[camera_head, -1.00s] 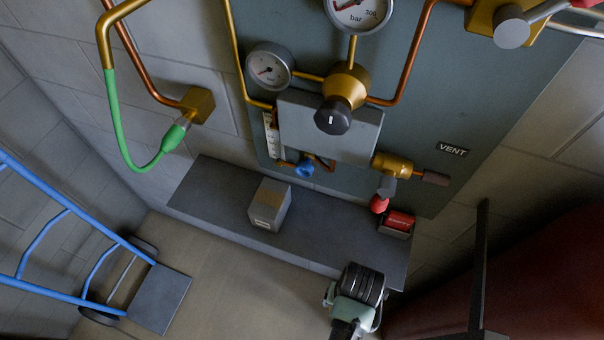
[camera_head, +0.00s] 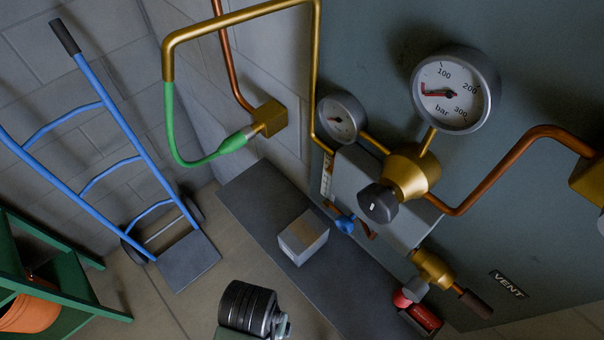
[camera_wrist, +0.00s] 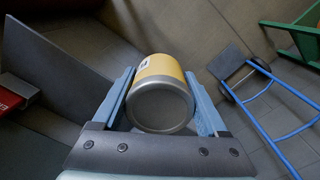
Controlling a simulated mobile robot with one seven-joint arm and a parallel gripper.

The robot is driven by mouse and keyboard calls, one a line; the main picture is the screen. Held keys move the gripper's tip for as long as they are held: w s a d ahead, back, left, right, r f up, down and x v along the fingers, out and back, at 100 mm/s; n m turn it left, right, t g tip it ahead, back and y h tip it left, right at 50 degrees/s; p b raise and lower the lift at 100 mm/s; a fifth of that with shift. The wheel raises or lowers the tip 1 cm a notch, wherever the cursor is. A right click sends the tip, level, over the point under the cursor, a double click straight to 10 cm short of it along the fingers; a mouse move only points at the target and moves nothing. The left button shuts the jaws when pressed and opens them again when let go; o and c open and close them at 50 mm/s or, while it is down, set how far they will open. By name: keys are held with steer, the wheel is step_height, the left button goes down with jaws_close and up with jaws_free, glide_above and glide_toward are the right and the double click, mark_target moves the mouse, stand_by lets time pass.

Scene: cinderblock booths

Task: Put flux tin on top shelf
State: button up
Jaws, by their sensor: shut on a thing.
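My gripper (camera_wrist: 159,76) is shut on a yellow tin (camera_wrist: 158,68) with a grey metal end, which I take as the flux tin. In the wrist view the tin sits between the two blue fingers, its grey end facing the camera, with a small white label too small to read. In the head view only part of my dark wrist shows at the bottom; the fingers and tin are out of sight. A green shelf unit (camera_head: 62,289) stands at the left edge of the head view, partly cut off. Its green frame also shows in the wrist view (camera_wrist: 297,38).
An orange pot (camera_head: 28,314) sits on a lower green shelf. A blue hand truck (camera_head: 128,128) leans beside it. A grey box (camera_head: 303,238) and a red item (camera_head: 424,317) stand on the dark ledge (camera_head: 260,205) under the gauge panel (camera_head: 540,110). Open floor lies between ledge and truck.

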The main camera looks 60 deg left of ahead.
mark_target(325, 281)
steer(key=w+a+p, duration=0.3)
steer(key=w+a, duration=0.1)
steer(key=w, duration=1.2)
steer(key=shift+r, duration=0.15)
step_height(325, 281, down, 3)
steer(key=shift+s+d+r, duration=0.1)
steer(key=shift+s+d, duration=0.05)
steer(key=shift+w+f+p, duration=0.2)
steer(key=shift+f+p, duration=0.4)
steer(key=shift+f, duration=1.65)
steer(key=shift+f, duration=0.2)
steer(key=o, duration=1.5)
steer(key=shift+r, duration=0.1)
steer(key=shift+r, duration=0.1)
